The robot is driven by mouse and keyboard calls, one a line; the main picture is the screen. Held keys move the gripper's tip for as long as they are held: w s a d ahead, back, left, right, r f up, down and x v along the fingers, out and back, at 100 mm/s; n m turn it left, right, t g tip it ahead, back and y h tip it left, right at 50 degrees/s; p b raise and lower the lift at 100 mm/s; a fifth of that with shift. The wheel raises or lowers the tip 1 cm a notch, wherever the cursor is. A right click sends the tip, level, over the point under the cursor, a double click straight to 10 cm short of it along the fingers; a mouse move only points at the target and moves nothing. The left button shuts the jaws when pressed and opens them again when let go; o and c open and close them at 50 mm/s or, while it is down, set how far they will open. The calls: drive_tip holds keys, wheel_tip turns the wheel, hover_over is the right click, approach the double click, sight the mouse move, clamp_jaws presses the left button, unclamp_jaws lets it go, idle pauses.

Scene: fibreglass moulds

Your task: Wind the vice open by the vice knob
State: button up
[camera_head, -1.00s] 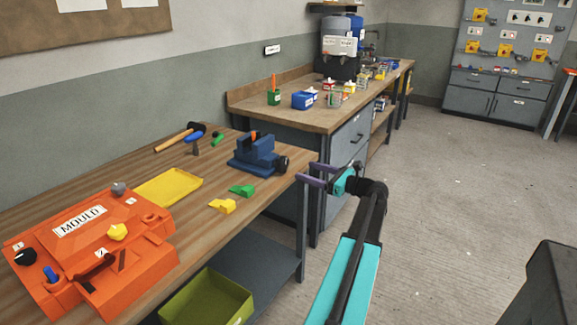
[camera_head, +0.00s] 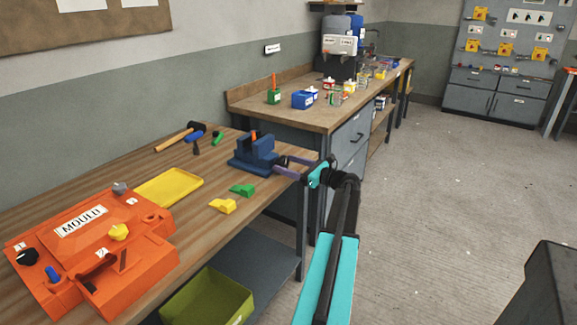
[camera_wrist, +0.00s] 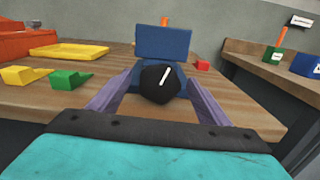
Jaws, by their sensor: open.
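The blue vice (camera_head: 253,155) stands on the wooden bench near its right end, with an orange thing upright at its jaws. In the wrist view the vice (camera_wrist: 163,43) is straight ahead. Its black vice knob (camera_wrist: 160,84) faces me and carries a white mark that leans to the right. My gripper (camera_head: 283,167) is at the knob. In the wrist view my gripper (camera_wrist: 158,90) is open, with one purple finger on each side of the knob. Small gaps seem to show between fingers and knob; contact is hard to tell.
A green wedge (camera_head: 242,190) and a yellow wedge (camera_head: 222,206) lie in front of the vice. A yellow tray (camera_head: 169,187) and an orange mould (camera_head: 100,245) are further left. Hand tools lie behind.

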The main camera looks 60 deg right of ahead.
drive_tip(key=c, duration=1.1)
drive_tip(key=shift+o, duration=0.2)
drive_tip(key=shift+f+n+b, duration=0.1)
drive_tip(key=shift+n+b, duration=0.2)
drive_tip(key=n+b, duration=0.2)
drive_tip(key=n, duration=0.1)
drive_tip(key=shift+a+f+n, duration=0.1)
drive_tip(key=shift+n, duration=0.3)
drive_tip(key=shift+n+b, duration=0.8)
drive_tip(key=shift+n, duration=0.1)
drive_tip(key=o, duration=1.1)
drive_tip(key=shift+c, duration=0.2)
